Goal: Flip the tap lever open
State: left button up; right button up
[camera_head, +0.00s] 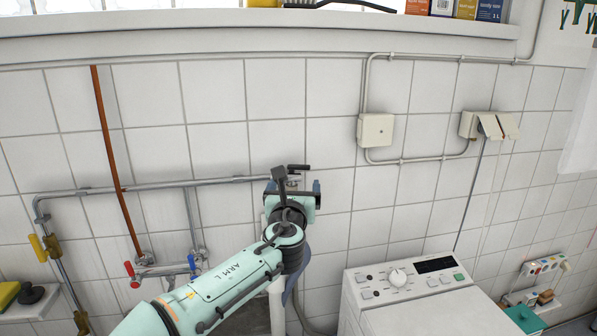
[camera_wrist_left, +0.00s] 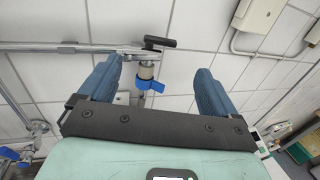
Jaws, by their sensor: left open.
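A tap (camera_wrist_left: 146,70) sits at the right end of the grey wall pipe, with a black lever (camera_wrist_left: 160,42) on top and a blue handle (camera_wrist_left: 150,83) below it. In the head view the black lever (camera_head: 299,167) shows just above my left gripper (camera_head: 294,187), which hides most of the tap body. My left gripper is open and empty; in the wrist view its blue fingers (camera_wrist_left: 156,72) stand apart, with the tap seen between them. I cannot tell how near the fingers are to the tap. My right gripper is not in view.
A washing machine (camera_head: 412,285) stands at the lower right. A mixer with red and blue handles (camera_head: 163,269) and a yellow-handled valve (camera_head: 38,248) are at the left. A shelf (camera_head: 260,22) runs above. A junction box (camera_head: 376,130) is on the tiled wall.

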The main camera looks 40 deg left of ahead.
aim_at(299, 167)
pick_arm(q)
jog(key=p+x, duration=0.3)
jog(key=x, duration=0.7)
jog(key=shift+w, duration=0.1)
jog(key=shift+w+a+p, duration=0.3)
jog(key=shift+w+p, duration=0.15)
jog(key=shift+w, duration=0.1)
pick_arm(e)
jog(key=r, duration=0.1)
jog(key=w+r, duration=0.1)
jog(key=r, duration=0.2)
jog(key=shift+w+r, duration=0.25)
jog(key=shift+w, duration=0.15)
pick_arm(q)
jog(key=c, duration=1.1)
jog(key=shift+o, duration=0.2)
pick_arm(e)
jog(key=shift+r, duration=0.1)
